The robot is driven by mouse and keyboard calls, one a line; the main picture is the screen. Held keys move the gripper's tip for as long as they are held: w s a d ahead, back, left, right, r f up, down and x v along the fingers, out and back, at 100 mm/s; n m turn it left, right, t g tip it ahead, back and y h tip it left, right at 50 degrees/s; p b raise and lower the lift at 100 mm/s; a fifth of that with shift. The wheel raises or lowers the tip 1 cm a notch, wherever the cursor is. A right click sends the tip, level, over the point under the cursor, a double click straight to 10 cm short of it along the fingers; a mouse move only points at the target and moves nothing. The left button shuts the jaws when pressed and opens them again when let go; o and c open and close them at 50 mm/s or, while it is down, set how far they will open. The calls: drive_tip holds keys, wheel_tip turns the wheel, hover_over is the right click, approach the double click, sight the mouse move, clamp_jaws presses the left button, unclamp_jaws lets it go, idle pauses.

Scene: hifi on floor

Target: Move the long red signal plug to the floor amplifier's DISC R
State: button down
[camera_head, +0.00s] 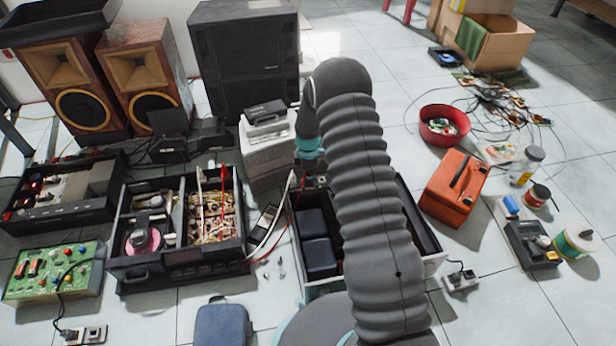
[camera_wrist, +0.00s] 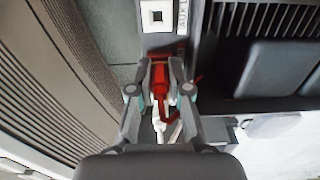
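A red plug (camera_wrist: 160,78) with a pale lower end and a red lead beside it sits between my fingertips (camera_wrist: 161,68) in the wrist view. The fingers look closed on its sides. Just beyond the plug is a pale panel with a square socket (camera_wrist: 158,16) and partly readable lettering like "AUX". I cannot read a DISC R label. In the head view my gripper (camera_head: 308,165) is at the back edge of the open floor amplifier (camera_head: 292,225), largely hidden by my arm. The plug's tip and any contact with a socket are unclear.
A pale box (camera_head: 268,150) with a device on top stands close left of my gripper. Another opened unit (camera_head: 180,255) lies to the left, with leads between. A tall black speaker (camera_head: 245,55) is behind. A red-orange box (camera_head: 455,188) stands right of the amplifier. Bare tiles show at lower right.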

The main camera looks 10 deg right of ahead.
drive_tip(key=c, duration=1)
unclamp_jaws()
drive_tip(key=shift+c, duration=0.2)
wheel_tip(320, 180, up, 17)
drive_tip(key=p, duration=0.3)
